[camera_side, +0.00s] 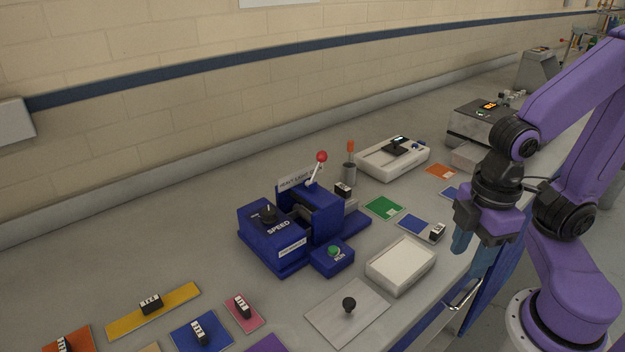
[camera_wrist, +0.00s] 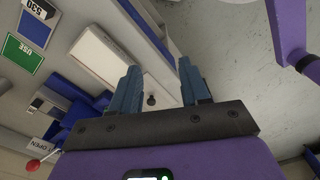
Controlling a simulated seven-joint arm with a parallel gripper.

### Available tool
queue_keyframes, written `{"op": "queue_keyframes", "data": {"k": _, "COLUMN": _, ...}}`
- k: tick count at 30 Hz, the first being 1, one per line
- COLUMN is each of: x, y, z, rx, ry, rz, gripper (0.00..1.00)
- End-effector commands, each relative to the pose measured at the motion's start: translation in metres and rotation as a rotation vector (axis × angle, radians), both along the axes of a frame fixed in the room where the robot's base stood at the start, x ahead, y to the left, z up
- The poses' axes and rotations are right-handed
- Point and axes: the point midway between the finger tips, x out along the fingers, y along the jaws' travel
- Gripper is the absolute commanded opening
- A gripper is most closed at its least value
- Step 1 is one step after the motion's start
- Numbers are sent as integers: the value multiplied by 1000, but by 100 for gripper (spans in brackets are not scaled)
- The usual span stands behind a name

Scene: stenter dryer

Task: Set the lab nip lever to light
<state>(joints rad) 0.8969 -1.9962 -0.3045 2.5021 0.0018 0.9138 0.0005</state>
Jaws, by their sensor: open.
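The lab nip lever (camera_side: 315,169) is a pale rod with a red ball knob (camera_side: 321,156), on top of the blue lab machine (camera_side: 300,232). A label strip behind it reads "HEAVY LIGHT" and a further part hidden by the lever. The lever stands up, leaning a little right. In the wrist view its red knob (camera_wrist: 33,165) shows at the lower left. My gripper (camera_side: 470,258) is open and empty, pointing down near the counter's front edge, well right of the lever. Its two blue fingers (camera_wrist: 157,88) are apart in the wrist view.
The machine carries a SPEED knob (camera_side: 268,212) and a green RUN button (camera_side: 334,251). A white tray (camera_side: 401,264) and a plate with a black knob (camera_side: 348,305) lie in front. An orange-handled tool stands in a cup (camera_side: 349,171) behind the lever. Colored swatches lie around.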

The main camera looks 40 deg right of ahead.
Motion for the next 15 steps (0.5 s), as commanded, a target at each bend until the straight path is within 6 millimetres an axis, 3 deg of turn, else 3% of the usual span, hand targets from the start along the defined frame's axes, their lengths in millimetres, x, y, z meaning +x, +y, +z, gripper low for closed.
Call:
{"op": "queue_keyframes", "data": {"k": 8, "x": 0, "y": 0, "z": 0, "rx": 0, "ry": 0, "rz": 0, "gripper": 46}}
{"op": "queue_keyframes", "data": {"k": 12, "x": 2, "y": 0, "z": 0, "rx": -1, "ry": 11, "rz": -33, "gripper": 4}}
{"op": "queue_keyframes", "data": {"k": 15, "x": 7, "y": 1, "z": 0, "rx": -5, "ry": 52, "rz": -148, "gripper": 0}}
